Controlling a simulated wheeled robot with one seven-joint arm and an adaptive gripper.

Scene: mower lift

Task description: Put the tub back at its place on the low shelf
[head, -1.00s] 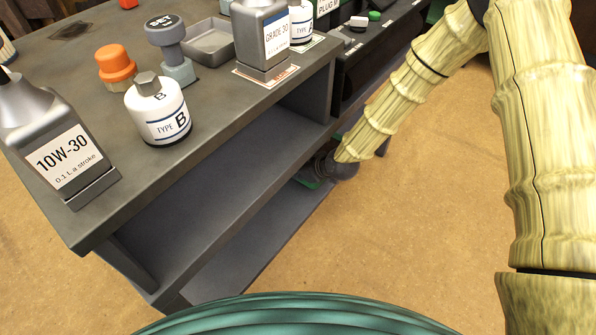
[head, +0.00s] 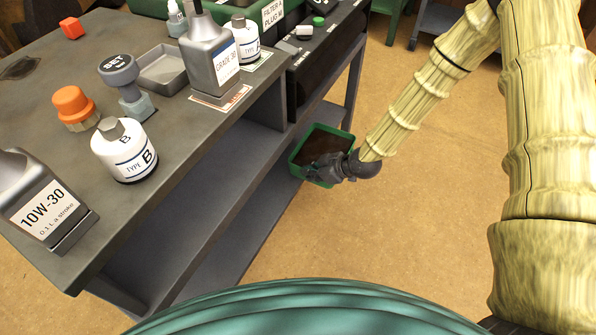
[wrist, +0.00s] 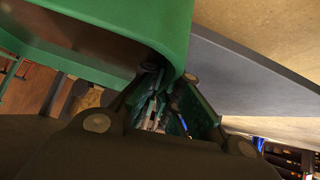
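The tub (head: 297,160) is a green open box with dark brown contents, beside the front edge of the bench at its right end. My gripper (head: 338,168) is at the tub's near right side, and its fingers close on the wall there. In the wrist view the green tub (wrist: 115,22) fills the upper left, its rounded corner running down to my fingers (wrist: 165,95). The low shelf (head: 238,225) is a grey board under the bench top. I cannot tell whether the tub's underside touches anything.
The bench top (head: 190,130) carries a 10W-30 bottle (head: 40,205), a TYPE B bottle (head: 125,155), an orange-capped item (head: 75,105), a SET stamp (head: 125,80) and a GRADE 30 bottle (head: 212,65). A bench leg (head: 354,85) stands behind the tub. Floor (head: 400,220) to the right is clear.

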